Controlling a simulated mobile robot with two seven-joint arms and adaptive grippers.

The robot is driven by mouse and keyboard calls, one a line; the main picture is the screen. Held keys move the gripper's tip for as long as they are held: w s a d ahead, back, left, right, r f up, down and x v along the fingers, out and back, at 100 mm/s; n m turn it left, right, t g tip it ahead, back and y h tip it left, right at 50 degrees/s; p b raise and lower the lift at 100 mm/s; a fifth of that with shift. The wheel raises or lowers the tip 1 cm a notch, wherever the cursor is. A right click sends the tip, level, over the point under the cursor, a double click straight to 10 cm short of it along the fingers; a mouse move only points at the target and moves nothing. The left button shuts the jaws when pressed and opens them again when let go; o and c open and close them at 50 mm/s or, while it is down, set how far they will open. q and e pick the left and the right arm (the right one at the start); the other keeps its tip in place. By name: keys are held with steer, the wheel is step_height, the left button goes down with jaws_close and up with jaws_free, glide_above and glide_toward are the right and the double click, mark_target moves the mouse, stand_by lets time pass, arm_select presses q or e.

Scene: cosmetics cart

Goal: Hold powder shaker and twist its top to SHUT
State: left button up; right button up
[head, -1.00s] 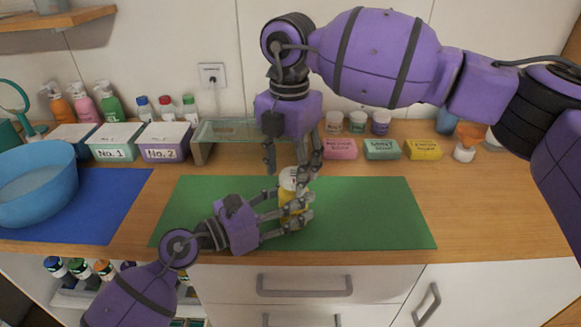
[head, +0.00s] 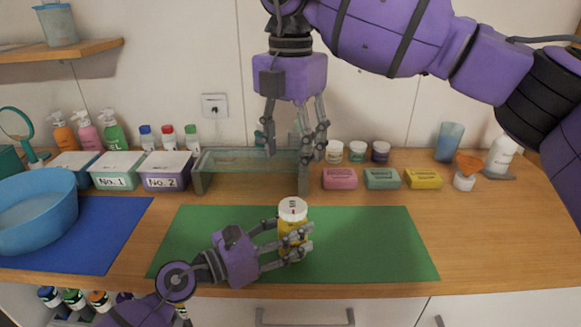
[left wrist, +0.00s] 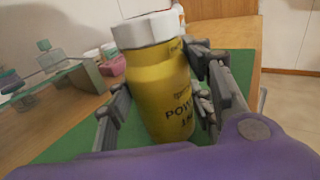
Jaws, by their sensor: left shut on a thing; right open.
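The powder shaker has a yellow body (head: 291,232) and a white top (head: 292,208). It stands upright on the green mat (head: 380,240), or very close to it. My left gripper (head: 294,247) is shut around the yellow body from the left. In the left wrist view the yellow body (left wrist: 160,95) with dark lettering fills the middle between the fingers, and the white top (left wrist: 147,29) sits on it. My right gripper (head: 296,140) is open and empty, pointing down, above and behind the shaker, clear of its top. The top's marks are too small to read.
A glass shelf stand (head: 235,163) is behind the mat. Pink (head: 340,178), green (head: 382,179) and yellow (head: 423,178) soap bars are at the back right. A blue bowl (head: 40,212) stands on the left. The mat right of the shaker is free.

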steer(key=shift+r, duration=0.3)
arm_select(q)
steer(key=o, duration=1.3)
steer(key=shift+c, duration=0.2)
